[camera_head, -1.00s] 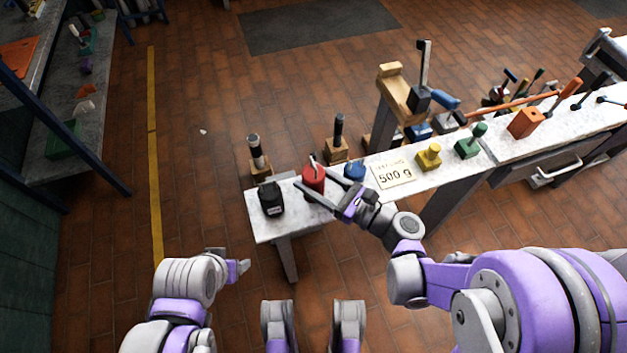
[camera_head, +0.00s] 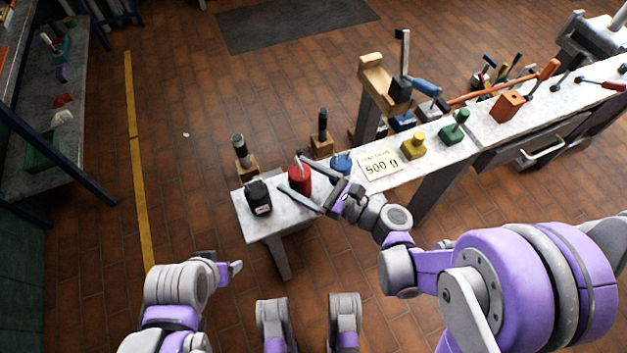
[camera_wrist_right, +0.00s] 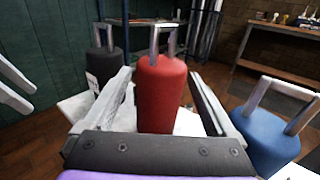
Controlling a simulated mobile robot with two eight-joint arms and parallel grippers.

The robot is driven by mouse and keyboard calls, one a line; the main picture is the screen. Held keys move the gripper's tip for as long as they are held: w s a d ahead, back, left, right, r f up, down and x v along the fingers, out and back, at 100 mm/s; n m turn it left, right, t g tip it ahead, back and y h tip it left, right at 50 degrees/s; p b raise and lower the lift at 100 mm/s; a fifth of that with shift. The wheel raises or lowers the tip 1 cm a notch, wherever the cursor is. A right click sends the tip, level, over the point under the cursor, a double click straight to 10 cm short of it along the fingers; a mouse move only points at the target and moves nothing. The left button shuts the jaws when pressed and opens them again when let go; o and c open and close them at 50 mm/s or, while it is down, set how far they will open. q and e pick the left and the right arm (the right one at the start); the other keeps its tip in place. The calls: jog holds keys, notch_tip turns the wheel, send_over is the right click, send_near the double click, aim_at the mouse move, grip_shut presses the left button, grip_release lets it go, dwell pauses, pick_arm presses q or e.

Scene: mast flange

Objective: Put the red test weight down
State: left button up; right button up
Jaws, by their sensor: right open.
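The red test weight (camera_head: 300,181), a cylinder with a metal loop handle, stands upright on the white bench top near its left end. It also shows in the right wrist view (camera_wrist_right: 161,95). My right gripper (camera_head: 290,173) is open, with one finger on each side of the red weight. In the right wrist view, gaps show between the weight and both fingers. My left gripper (camera_head: 236,268) is low at the left, away from the bench; its jaws are too small to read.
A black weight (camera_head: 258,198) stands left of the red one, and a blue weight (camera_head: 341,163) close to its right. A "500 g" card (camera_head: 380,165), a yellow weight (camera_head: 413,146) and a green weight (camera_head: 455,128) are farther right. Wooden-based handles (camera_head: 322,139) stand behind.

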jog(key=v, duration=1.2)
jog(key=s+a+f+n+g+h, duration=0.1)
jog(key=s+f+n+g+h, duration=0.5)
jog(key=n, duration=0.7)
pick_arm(q)
jog(key=shift+r, duration=0.3)
pick_arm(e)
jog(key=s+d+n+h, duration=0.4)
jog(key=d+n+h, duration=0.4)
jog(key=n, duration=0.4)
jog(key=shift+d+r+h, duration=0.3)
jog(key=shift+d+r, duration=0.05)
jog(key=shift+r, duration=0.05)
pick_arm(q)
jog(key=shift+s+d, duration=0.1)
